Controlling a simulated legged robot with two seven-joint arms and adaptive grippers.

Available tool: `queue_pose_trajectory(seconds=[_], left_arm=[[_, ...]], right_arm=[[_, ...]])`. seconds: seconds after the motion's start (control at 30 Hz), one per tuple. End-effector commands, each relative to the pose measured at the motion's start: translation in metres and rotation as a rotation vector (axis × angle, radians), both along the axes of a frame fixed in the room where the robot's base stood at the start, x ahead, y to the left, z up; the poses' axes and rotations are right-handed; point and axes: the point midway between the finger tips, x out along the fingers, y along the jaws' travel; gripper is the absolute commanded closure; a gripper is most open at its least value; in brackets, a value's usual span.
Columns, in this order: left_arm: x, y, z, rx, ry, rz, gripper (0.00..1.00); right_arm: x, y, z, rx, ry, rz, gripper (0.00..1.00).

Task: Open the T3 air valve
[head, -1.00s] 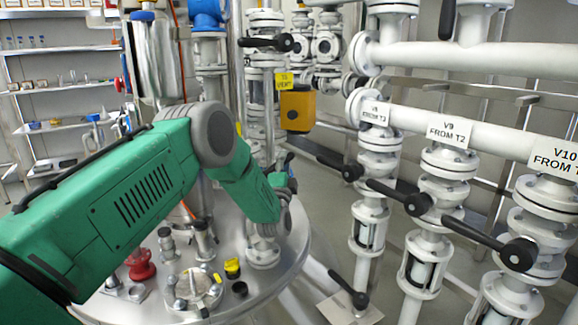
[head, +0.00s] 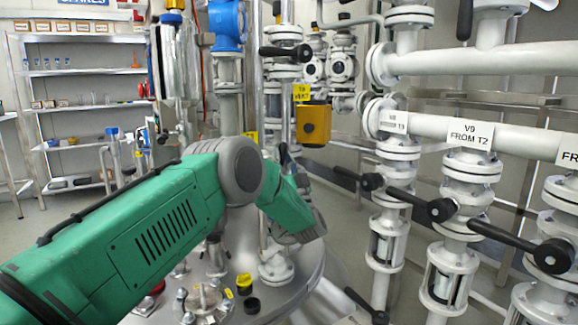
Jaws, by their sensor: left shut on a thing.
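My left arm comes in green from the left, and its wrist bends behind the grey elbow joint. My left gripper (head: 286,160) is small and dark beside the upright white pipe (head: 272,106) above the tank lid. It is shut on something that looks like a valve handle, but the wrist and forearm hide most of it. The T3 air valve cannot be made out clearly there. A yellow tag (head: 301,92) hangs above the gripper, its print too small to read surely. My right gripper is out of view.
A yellow box (head: 314,124) hangs just above the gripper. The steel tank lid (head: 308,276) carries fittings and a yellow cap (head: 244,281). Shelves (head: 85,107) stand at the back left.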

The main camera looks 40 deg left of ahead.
Motion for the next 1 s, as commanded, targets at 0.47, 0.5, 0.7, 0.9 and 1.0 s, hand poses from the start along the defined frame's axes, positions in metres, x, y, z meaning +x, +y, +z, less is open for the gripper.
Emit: queue_pose_trajectory(seconds=[0.47,0.5,0.7,0.9,1.0], left_arm=[[-0.018,0.007,-0.008,-0.082,-0.18,0.007,1.0],[-0.019,0.007,-0.008,-0.085,-0.184,0.007,1.0],[-0.019,0.007,-0.008,-0.09,-0.195,0.005,1.0],[-0.019,0.006,-0.008,-0.09,-0.195,0.005,1.0],[-0.019,0.006,-0.008,-0.09,-0.195,0.005,0.74]], right_arm=[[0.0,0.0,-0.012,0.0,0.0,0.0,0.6],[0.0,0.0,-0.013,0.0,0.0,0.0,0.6],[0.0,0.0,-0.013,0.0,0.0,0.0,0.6],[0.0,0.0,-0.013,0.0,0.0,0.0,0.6],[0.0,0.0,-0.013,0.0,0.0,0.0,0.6]])
